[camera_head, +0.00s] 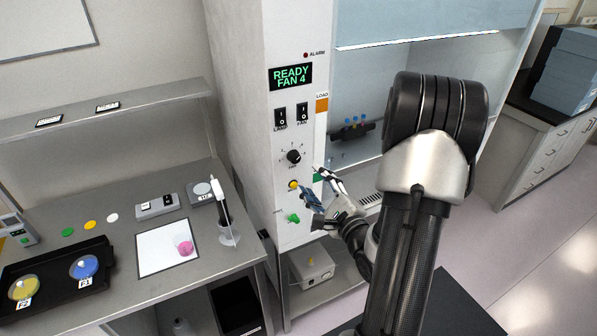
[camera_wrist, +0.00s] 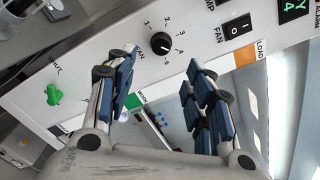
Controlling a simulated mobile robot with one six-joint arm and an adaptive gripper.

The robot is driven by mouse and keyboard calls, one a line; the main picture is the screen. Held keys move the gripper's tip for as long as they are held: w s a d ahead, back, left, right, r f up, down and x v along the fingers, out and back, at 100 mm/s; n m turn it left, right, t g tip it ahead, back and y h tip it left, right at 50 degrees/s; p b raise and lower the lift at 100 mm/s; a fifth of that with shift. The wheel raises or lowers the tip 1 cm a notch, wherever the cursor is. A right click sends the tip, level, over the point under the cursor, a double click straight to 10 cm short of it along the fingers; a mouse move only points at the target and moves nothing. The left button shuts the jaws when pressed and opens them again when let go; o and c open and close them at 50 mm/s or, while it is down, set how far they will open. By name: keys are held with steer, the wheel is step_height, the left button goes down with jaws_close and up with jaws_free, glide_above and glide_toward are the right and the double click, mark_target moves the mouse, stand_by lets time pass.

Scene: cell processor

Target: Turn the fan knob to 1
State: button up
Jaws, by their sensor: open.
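The fan knob (camera_head: 294,157) is a round black dial on the white front panel, with numbers around it. In the wrist view the knob (camera_wrist: 160,43) lies just beyond and between my two fingertips. The display (camera_head: 291,76) reads "READY FAN 4". My gripper (camera_head: 311,180) is open, below and right of the knob in the head view, with nothing between its fingers. It also shows in the wrist view (camera_wrist: 162,64), with the blue-padded fingers spread apart. I see no contact with the knob.
Lamp and fan switches (camera_head: 302,113) sit above the knob. A yellow button (camera_head: 293,185) and a green knob (camera_head: 293,218) sit below it, close to my fingers. The hood opening is at right. A bench with a black tray (camera_head: 50,268) stands at left.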

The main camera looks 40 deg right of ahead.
mark_target(297, 160)
steer(key=x, duration=1)
steer(key=shift+w+r+p, duration=0.1)
steer(key=shift+w+p, duration=0.05)
steer(key=shift+p, duration=0.2)
steer(key=shift+c, duration=0.2)
steer(key=c, duration=1)
steer(key=shift+c, duration=0.2)
